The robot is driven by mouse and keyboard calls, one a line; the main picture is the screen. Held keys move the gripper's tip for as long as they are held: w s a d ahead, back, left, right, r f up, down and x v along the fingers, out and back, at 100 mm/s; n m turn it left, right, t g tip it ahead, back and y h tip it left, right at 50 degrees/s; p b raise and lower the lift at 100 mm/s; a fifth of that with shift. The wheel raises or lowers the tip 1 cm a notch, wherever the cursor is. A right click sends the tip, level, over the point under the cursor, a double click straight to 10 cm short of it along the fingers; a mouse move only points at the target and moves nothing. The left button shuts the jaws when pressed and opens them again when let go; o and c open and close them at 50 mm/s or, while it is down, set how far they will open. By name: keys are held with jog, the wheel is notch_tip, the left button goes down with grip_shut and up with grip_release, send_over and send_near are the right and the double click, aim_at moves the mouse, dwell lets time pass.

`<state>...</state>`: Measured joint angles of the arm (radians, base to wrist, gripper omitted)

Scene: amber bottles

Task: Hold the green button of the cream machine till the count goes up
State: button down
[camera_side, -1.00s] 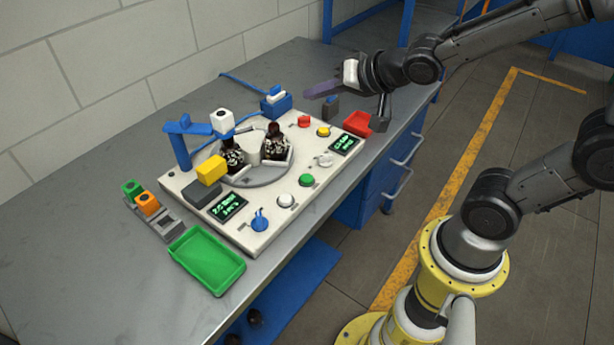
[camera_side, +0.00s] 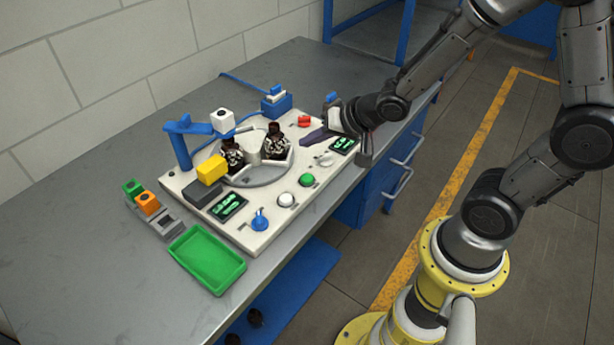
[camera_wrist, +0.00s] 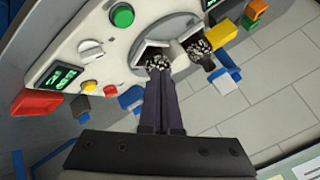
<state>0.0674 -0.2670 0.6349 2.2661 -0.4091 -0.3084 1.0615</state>
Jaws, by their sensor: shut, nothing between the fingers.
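The cream machine (camera_side: 262,232) lies on the grey bench. Its green button (camera_side: 306,180) is on the front right part, between a white button (camera_side: 286,200) and a white knob (camera_side: 325,159). The green button also shows at the top of the wrist view (camera_wrist: 122,15). Two green-lit displays (camera_side: 228,205) (camera_side: 343,145) are on the panel; their digits are too small to read. My gripper (camera_side: 303,139) is shut and empty, its dark fingers above the panel's right part, behind and apart from the green button. It also shows in the wrist view (camera_wrist: 159,78).
Two amber bottles (camera_side: 233,152) (camera_side: 275,138) stand on the round turntable. A blue post (camera_side: 181,148), yellow block (camera_side: 211,168) and red switch (camera_side: 304,121) rise from the machine. A green tray (camera_side: 207,260) sits at the front left. The red tray (camera_wrist: 38,103) shows in the wrist view.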

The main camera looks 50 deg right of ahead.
aim_at(311, 180)
jog(key=shift+f, duration=4)
jog(key=shift+f, duration=0.15)
jog(key=shift+f, duration=0.25)
jog(key=shift+f, duration=0.5)
dwell(0.8)
dwell(1.2)
jog(key=shift+r, duration=0.9)
